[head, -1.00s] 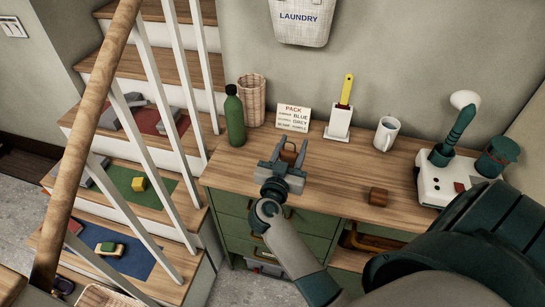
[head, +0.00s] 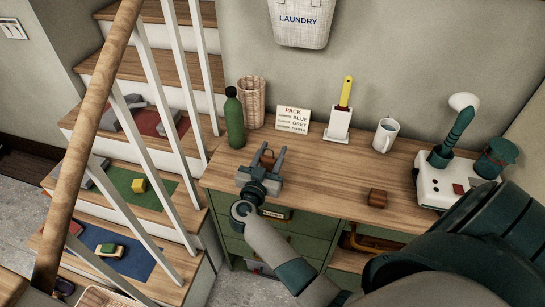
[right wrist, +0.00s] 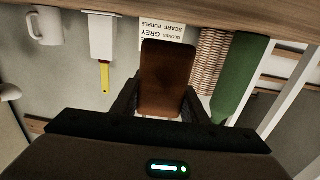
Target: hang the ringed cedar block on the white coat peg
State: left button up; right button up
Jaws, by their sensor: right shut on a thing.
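My right gripper (head: 265,168) is shut on a brown block, the ringed cedar block (head: 267,159), and holds it over the left part of the wooden bench top. In the right wrist view the cedar block (right wrist: 168,75) fills the space between the two dark fingers (right wrist: 165,105). Its ring is too small to make out clearly. My left gripper is not in view.
Stairs with railings (head: 160,110) are left.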

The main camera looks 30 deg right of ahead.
aim_at(273, 158)
notch_tip(273, 158, down, 2)
jog(key=shift+p, duration=0.85)
jog(key=shift+f, duration=0.2)
jog(key=shift+f, duration=0.3)
jog(key=o, duration=1.1)
jog(key=shift+o, duration=0.2)
